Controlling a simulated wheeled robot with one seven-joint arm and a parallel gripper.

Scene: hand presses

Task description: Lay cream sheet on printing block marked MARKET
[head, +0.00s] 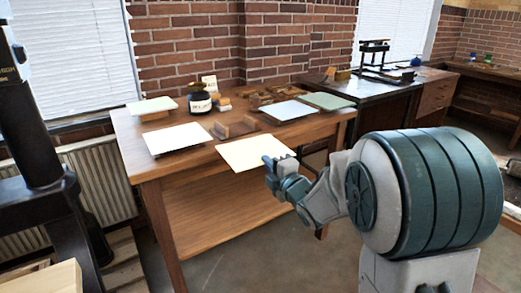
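The cream sheet (245,153) is flat and roughly level at the front edge of the wooden table, partly beyond it. My gripper (270,163) is at the sheet's right edge and appears shut on it; the fingertips are small in this view. Brown wooden blocks (236,128) stand on the table just behind the sheet. I cannot read the word MARKET anywhere, so I cannot tell which thing is the marked printing block.
The wooden table (185,165) also bears a white sheet (178,139), a pale green one (152,105), a pale blue one (287,110), a green one (327,101) and a dark jar (199,103). A black press (40,150) stands at left.

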